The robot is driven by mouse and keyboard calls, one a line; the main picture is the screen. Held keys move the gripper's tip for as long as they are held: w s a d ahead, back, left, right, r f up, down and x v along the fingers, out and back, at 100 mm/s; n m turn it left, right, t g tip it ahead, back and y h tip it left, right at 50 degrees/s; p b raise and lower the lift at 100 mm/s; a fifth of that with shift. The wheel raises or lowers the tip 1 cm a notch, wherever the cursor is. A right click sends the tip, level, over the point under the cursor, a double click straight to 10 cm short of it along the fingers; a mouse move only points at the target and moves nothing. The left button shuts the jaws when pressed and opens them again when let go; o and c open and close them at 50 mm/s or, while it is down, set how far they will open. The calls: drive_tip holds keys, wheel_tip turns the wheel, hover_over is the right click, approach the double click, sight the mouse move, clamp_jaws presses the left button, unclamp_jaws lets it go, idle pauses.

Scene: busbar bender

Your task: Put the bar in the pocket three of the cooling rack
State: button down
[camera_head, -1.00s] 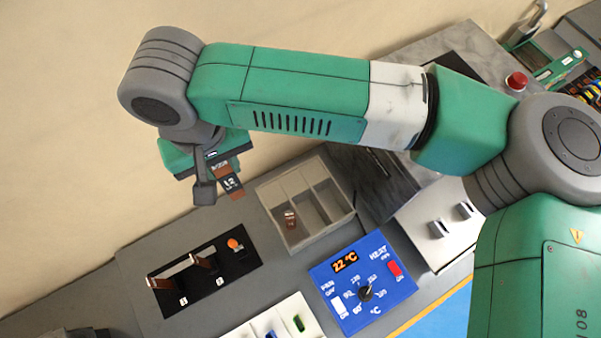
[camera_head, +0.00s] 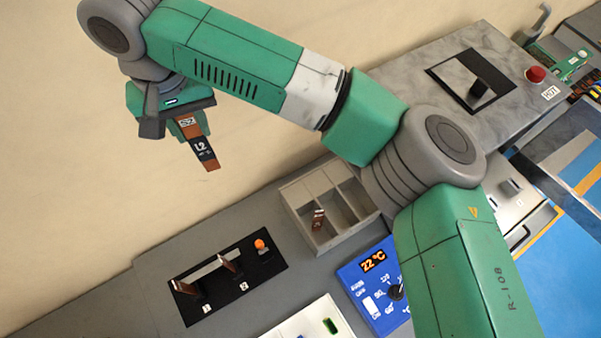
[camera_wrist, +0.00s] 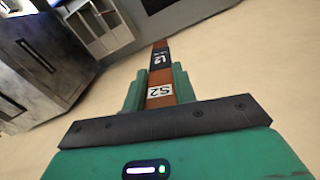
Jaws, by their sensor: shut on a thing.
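The bar (camera_head: 202,148) is a flat copper-brown strip with a black L2 label and a white S2 label. My gripper (camera_head: 188,126) is shut on one end of it. The free end points down and to the right, in the air. In the wrist view the bar (camera_wrist: 160,57) sticks out straight between the two green fingers of my gripper (camera_wrist: 159,84). A pale open box (camera_head: 300,228) with three compartments, apparently the cooling rack, stands on the bench, right of and below the bar in the head view. No pocket numbers are readable on it.
A brown piece (camera_head: 318,219) stands in the box's left compartment. A black panel (camera_head: 222,283) marked 1 and 2 holds two brown uprights and an orange knob (camera_head: 260,245). A blue control panel (camera_head: 365,268) reads 22 °C. A marble-topped unit (camera_head: 415,75) stands at upper right.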

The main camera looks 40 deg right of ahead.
drive_tip(key=s+d+f+m+b, duration=0.1)
drive_tip(key=d+f+m+b, duration=0.1)
drive_tip(key=d+f+m, duration=0.5)
drive_tip(key=s+d+f+b, duration=0.15)
drive_tip(key=d+f, duration=0.35)
drive_tip(key=d, duration=0.6)
drive_tip(key=s+d+f+m+b, duration=0.2)
drive_tip(key=s+d+f+m, duration=0.3)
drive_tip(key=s+f, duration=0.45)
drive_tip(key=s+d+f+m+b, duration=0.3)
drive_tip(key=s+d+f, duration=0.5)
drive_tip(key=f, duration=0.3)
wheel_tip(320, 180, down, 10)
drive_tip(key=shift+w, duration=0.1)
drive_tip(key=shift+f, duration=0.1)
drive_tip(key=c, duration=1.1)
unclamp_jaws()
